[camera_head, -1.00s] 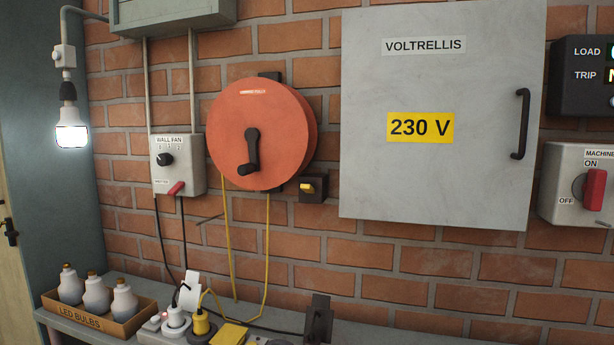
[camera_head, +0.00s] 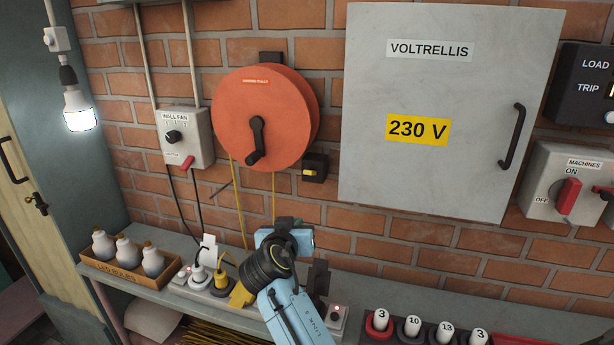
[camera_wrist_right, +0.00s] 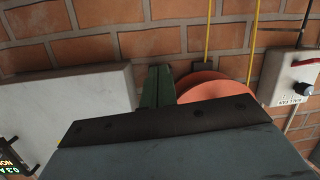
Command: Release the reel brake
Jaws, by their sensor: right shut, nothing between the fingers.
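The orange cable reel (camera_head: 262,105) hangs on the brick wall with a black crank (camera_head: 256,140) on its face. A small black box with a yellow lever (camera_head: 309,173), seemingly the reel brake, sits at its lower right. My right gripper (camera_head: 286,222) is below the box, apart from it in the head view, with its wrist hiding part of the bench. In the right wrist view, which is upside down, its green fingers (camera_wrist_right: 156,88) are shut and empty, beside the reel (camera_wrist_right: 215,86). I cannot make out the brake box there. My left gripper is out of view.
The grey cabinet (camera_head: 440,165) is right of the reel; the wall fan box (camera_head: 187,138) is left. Yellow cables (camera_head: 238,205) hang below the reel. Plugs (camera_head: 198,277) and a bulb carton (camera_head: 124,272) occupy the bench. Bare wall lies below the cabinet.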

